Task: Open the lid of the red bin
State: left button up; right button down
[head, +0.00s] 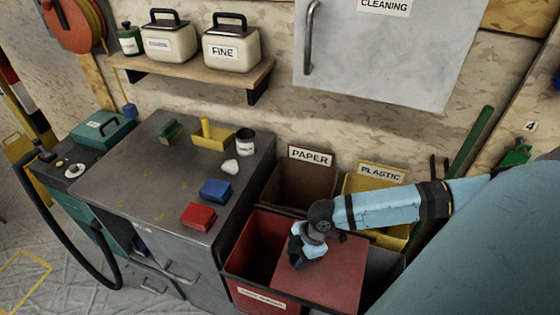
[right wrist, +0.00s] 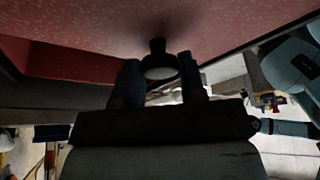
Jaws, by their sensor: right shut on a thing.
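The red bin (head: 248,272) stands on the floor to the right of the grey workbench, with a white label on its front. Its left part is uncovered and shows the dark red inside. A flat red lid (head: 335,272) lies across its right part. I cannot tell whether the lid touches the rim. My right gripper (head: 303,250) is over the lid, shut on its dark knob. In the right wrist view the knob (right wrist: 157,68) sits between the fingers, below the red lid surface (right wrist: 215,25). My left gripper is not in view.
Behind the red bin stand a brown bin (head: 290,190) marked PAPER and a yellow bin (head: 368,188) marked PLASTIC. The workbench (head: 130,200) holds a red block (head: 198,216), a blue block (head: 215,190) and a yellow tray (head: 212,139). A grey cabinet (head: 390,55) hangs above.

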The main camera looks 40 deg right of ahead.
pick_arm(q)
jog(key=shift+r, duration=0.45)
pick_arm(e)
jog(key=shift+s+d, duration=0.25)
jog(key=shift+s, duration=0.2)
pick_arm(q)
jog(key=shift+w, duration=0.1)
pick_arm(e)
jog(key=c, duration=0.7)
grip_release()
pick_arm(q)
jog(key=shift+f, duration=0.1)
pick_arm(e)
jog(key=shift+r, duration=0.1)
jog(key=shift+d+r, duration=0.2)
jog(key=shift+r, duration=0.1)
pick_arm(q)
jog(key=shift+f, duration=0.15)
pick_arm(e)
jog(key=v, duration=1.3)
jog(key=shift+s, duration=0.15)
jog(key=shift+f, duration=0.1)
